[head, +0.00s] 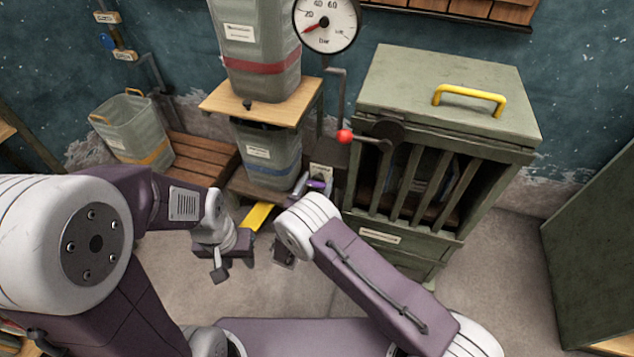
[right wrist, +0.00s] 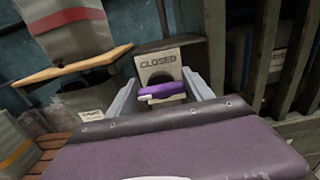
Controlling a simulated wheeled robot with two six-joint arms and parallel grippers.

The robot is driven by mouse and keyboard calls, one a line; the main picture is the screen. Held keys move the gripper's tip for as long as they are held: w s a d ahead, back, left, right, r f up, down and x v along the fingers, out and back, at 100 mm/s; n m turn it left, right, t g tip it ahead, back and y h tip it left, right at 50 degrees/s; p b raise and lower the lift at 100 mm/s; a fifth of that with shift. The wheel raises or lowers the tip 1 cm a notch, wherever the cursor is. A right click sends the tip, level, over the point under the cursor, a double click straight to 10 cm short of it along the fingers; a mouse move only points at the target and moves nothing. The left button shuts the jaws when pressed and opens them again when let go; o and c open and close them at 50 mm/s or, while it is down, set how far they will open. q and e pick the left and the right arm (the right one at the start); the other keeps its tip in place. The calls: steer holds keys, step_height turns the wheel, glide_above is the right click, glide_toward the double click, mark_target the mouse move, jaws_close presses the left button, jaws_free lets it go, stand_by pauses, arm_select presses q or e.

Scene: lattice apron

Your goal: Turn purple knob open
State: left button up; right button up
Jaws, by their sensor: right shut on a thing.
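The purple knob (right wrist: 162,90) is a bar-shaped handle below a plate marked CLOSED (right wrist: 158,64) in the right wrist view. In the head view the knob (head: 318,184) is small and partly hidden by my right arm. My right gripper (right wrist: 163,97) has its two grey fingers on either side of the knob and is shut on it. The knob's bar lies nearly level in the right wrist view. My left gripper (head: 221,268) hangs low, left of the knob and apart from it; its finger gap is unclear.
A grey-green cabinet (head: 450,90) with slats and a yellow handle stands right of the knob. A red-tipped lever (head: 345,136) and a round gauge (head: 326,22) are above. Bins stand on a wooden shelf (head: 215,103) and below it. A yellow bar (head: 258,216) lies near my left gripper.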

steer(key=o, duration=1.4)
steer(key=shift+c, duration=0.2)
steer(key=p+v, duration=0.1)
steer(key=v, duration=0.8)
steer(key=shift+p, duration=0.35)
steer(key=shift+d+r, duration=0.1)
